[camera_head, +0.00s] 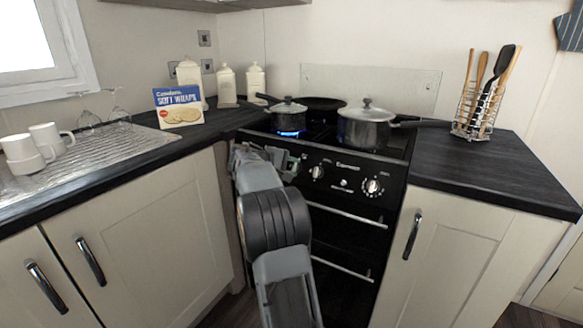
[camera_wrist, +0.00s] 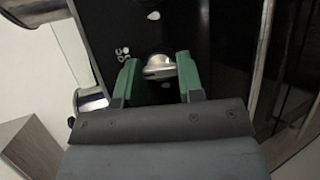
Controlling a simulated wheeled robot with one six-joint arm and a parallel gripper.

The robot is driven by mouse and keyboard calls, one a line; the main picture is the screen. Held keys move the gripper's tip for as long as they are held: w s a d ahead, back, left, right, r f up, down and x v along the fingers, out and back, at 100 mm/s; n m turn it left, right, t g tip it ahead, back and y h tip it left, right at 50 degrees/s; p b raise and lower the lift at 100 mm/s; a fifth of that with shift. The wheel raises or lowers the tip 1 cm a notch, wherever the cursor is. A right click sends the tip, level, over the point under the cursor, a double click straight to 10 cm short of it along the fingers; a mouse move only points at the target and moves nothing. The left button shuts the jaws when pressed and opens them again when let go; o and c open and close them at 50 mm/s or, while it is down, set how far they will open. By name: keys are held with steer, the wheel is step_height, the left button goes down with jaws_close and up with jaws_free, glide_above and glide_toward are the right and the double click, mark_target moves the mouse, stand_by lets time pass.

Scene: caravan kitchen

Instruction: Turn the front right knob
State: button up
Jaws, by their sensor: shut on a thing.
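The black stove's front panel (camera_head: 345,160) carries knobs with silver faces. One knob (camera_head: 317,172) is left of the middle and a larger dial (camera_head: 372,187) is toward the right; both are untouched. My gripper (camera_head: 291,165) is at the panel's left end, its green fingers partly hidden by my arm. In the wrist view my gripper (camera_wrist: 157,64) is shut on a silver knob (camera_wrist: 159,67), with one finger on each side. I cannot tell from its markings which burner this knob serves. A blue flame (camera_head: 290,133) burns under the small left pot.
A small lidded pot (camera_head: 288,114), a dark pan (camera_head: 322,103) and a larger lidded pot (camera_head: 366,127) stand on the hob. Oven handles (camera_head: 347,215) stick out below the panel. A utensil rack (camera_head: 478,115) stands on the right counter. A cracker box (camera_head: 180,107) stands at left.

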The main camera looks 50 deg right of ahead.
steer(key=o, duration=0.9)
steer(key=p+v, duration=0.3)
steer(key=v, duration=1)
steer(key=shift+w+a, duration=0.1)
steer(key=shift+a, duration=0.3)
